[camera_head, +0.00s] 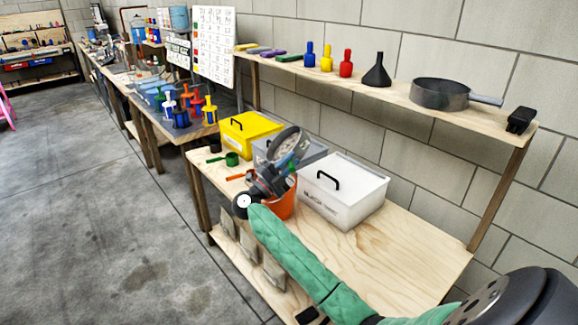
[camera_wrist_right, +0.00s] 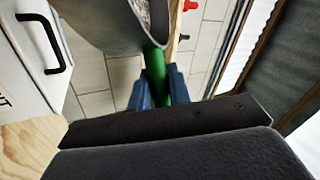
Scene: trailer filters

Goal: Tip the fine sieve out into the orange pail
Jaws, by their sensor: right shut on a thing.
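The fine sieve (camera_head: 284,139), a round grey one with a green handle (camera_wrist_right: 154,61), is in my right gripper (camera_head: 291,164). The gripper's blue fingers (camera_wrist_right: 158,86) are shut on the handle in the right wrist view. The sieve is tilted steeply, above the orange pail (camera_head: 285,206) in the head view. In the right wrist view its grey wall (camera_wrist_right: 98,27) and some pale, grainy stuff (camera_wrist_right: 129,10) show. How much it holds is unclear. The pail stands on the wooden bench, partly hidden by my right arm; its inside is hidden. My left gripper is out of view.
A white lidded box (camera_head: 343,197) stands right of the pail, with a grey box and a yellow box (camera_head: 246,130) behind. A green scoop (camera_head: 232,159) lies at left. A shelf above holds a grey pan (camera_head: 440,95) and a black funnel (camera_head: 377,73). The bench's right part is clear.

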